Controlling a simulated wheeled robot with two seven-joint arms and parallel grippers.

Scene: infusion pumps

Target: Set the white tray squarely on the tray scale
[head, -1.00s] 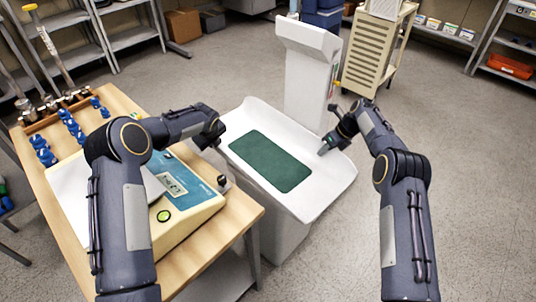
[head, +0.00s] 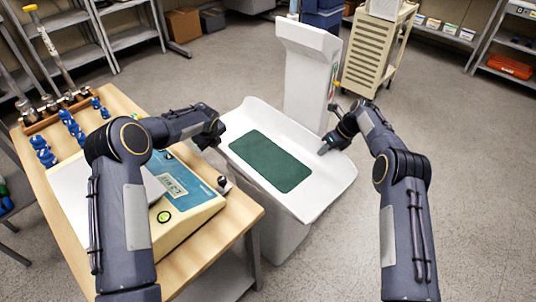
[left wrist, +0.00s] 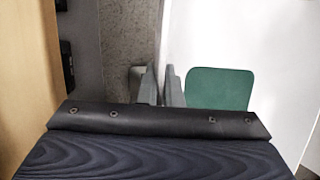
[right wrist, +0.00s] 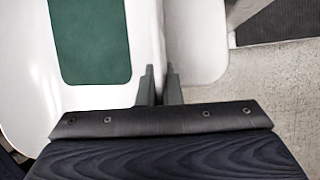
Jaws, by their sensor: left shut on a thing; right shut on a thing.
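The white tray (head: 323,194), with upturned ends and a green mat (head: 270,161) in it, lies over a white pedestal (head: 282,236) with a tall column (head: 307,75); I take this for the tray scale. Most of the pedestal top is hidden, so I cannot tell whether the tray touches it. My right gripper (head: 323,150) is shut on the tray's right rim, and its fingers straddle the edge in the right wrist view (right wrist: 158,88). My left gripper (left wrist: 161,88) is shut on the tray's left rim. Its fingertips are mostly hidden in the head view.
A wooden table (head: 225,235) stands close on the left, with a cream and blue bench scale (head: 185,215) and several blue pieces (head: 70,122) on it. A cream louvred cabinet (head: 375,60) stands behind. The floor to the right is clear.

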